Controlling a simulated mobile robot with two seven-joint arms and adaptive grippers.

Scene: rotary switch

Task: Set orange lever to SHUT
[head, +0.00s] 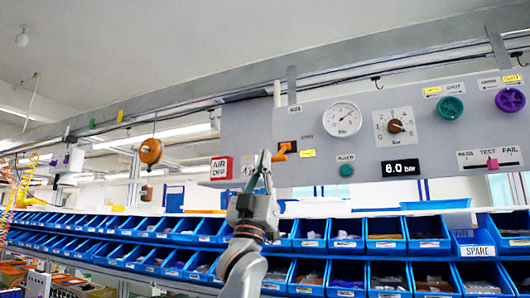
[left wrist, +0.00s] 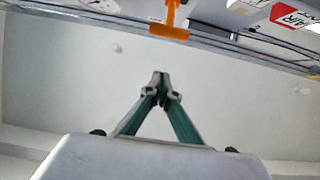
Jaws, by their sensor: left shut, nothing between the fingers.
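The orange lever (head: 284,152) sits on a dark square mount on the grey panel (head: 240,130). A plain label reading OPEN is at its upper right, and a yellow label (head: 308,153) is at its lower right, too small to read surely. The lever slants down to the left. It also shows in the left wrist view (left wrist: 169,28) at the top, with a crosswise bar on its end. My left gripper (head: 262,158) is shut and empty, pointing up, just left of the lever in the head view. In the wrist view its fingertips (left wrist: 160,82) appear apart from the lever.
An AIR OFF sign (head: 221,168) is left of my gripper. The panel also holds a gauge (head: 342,119), a rotary knob (head: 396,126), a green knob (head: 450,107), a purple knob (head: 510,100) and a pink slider (head: 492,163). Blue bins (head: 345,235) line the shelves below.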

